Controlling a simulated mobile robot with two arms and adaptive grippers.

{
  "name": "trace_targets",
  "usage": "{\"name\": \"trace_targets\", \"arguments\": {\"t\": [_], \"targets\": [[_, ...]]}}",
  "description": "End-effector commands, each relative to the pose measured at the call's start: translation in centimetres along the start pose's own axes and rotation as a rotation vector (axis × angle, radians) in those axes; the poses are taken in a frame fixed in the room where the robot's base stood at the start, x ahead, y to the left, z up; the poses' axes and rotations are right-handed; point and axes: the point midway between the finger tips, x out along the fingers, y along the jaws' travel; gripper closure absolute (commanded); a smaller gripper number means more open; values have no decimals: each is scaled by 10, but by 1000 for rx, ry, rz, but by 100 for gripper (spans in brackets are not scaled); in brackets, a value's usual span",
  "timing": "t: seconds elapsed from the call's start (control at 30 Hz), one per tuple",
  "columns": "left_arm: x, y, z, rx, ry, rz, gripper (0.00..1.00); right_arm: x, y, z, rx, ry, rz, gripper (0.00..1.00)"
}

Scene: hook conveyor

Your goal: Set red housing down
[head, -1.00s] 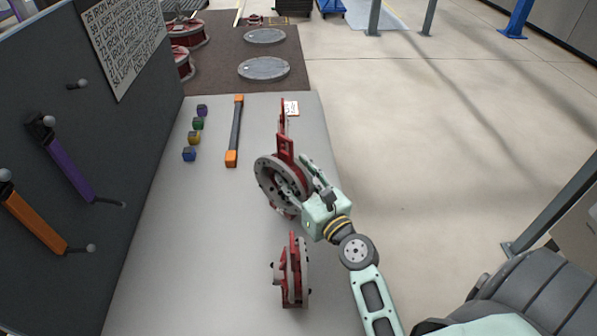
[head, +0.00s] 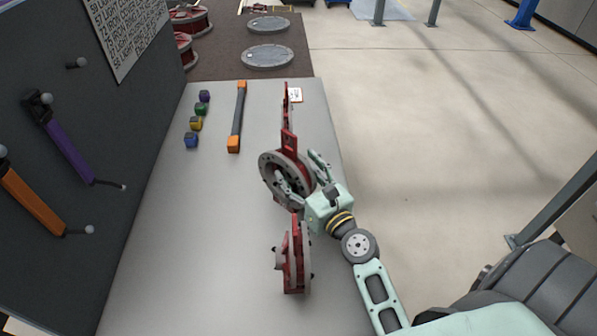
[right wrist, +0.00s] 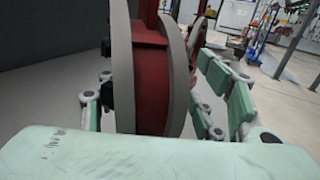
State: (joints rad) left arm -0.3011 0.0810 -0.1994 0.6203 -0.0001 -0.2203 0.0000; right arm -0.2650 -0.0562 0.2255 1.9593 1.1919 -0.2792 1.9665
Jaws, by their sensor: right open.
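A red housing (head: 285,178) with a round grey flange stands upright on the right side of the grey table (head: 180,270). My right gripper (head: 303,180) is around it, its fingers spread on either side. In the right wrist view the red drum and grey flanges of the housing (right wrist: 152,85) fill the space between the open fingers (right wrist: 155,105). Gaps show at both sides. Its underside is hidden, so I cannot tell exactly how it meets the table. A second red housing (head: 293,262) stands nearer on the table. My left gripper is not in view.
Another narrow red part (head: 286,103) stands behind the housing. An orange-ended dark bar (head: 237,117) and several coloured cubes (head: 196,123) lie to the left. A dark panel (head: 60,140) borders the table's left side. The table's front left is clear.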

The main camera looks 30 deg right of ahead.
Motion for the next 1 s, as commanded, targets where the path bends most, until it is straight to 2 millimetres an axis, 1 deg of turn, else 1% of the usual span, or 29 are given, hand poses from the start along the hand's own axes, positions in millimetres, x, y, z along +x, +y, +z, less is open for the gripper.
{"name": "trace_targets", "arguments": {"t": [0.17,0.27,0.37,0.6,0.7,0.83,1.0], "targets": [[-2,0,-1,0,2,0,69,0,0,2,0,-1,0,38],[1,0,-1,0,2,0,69,-7,0,0,0,0,0,38],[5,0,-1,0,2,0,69,-21,0,-1,1,2,0,38],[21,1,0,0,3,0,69,-70,0,-4,-2,3,0,38],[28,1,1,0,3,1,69,-87,0,-3,-2,2,1,38],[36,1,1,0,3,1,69,-105,0,-2,-1,0,0,38],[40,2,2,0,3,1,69,-117,0,0,0,-1,0,38]]}}
